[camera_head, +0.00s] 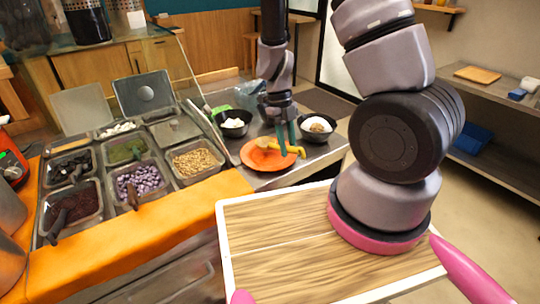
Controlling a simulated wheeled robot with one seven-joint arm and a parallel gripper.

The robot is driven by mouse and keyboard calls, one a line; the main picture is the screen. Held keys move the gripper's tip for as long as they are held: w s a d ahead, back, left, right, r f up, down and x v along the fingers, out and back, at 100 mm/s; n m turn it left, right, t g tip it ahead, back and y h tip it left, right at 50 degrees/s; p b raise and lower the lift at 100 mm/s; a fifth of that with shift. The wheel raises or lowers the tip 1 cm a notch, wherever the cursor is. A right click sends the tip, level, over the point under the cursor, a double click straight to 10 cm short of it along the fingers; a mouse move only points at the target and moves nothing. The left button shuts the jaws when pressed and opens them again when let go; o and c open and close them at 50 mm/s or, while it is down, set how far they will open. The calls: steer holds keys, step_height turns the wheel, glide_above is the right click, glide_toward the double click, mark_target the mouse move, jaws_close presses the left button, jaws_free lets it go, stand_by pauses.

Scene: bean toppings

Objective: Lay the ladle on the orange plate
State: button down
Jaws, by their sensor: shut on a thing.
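The orange plate (255,160) lies on the grey counter near the middle of the picture. My gripper (287,140) points down over the plate's right side, its teal fingers low. It is shut on a yellow thing that looks like the ladle (298,151), held at the plate's right edge. The ladle is small here and partly hidden by the fingers. I cannot tell whether it touches the plate.
A black bowl with white food (234,132) stands behind the plate at left, another bowl (316,136) at right. Metal topping tubs (199,172) fill the counter at left. A wood-topped surface (270,245) is in front.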

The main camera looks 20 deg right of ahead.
steer(key=shift+f, duration=0.45)
steer(key=c, duration=0.6)
jaws_free()
steer(key=v, duration=1)
steer(key=shift+a+r, duration=0.1)
steer(key=shift+r, duration=0.3)
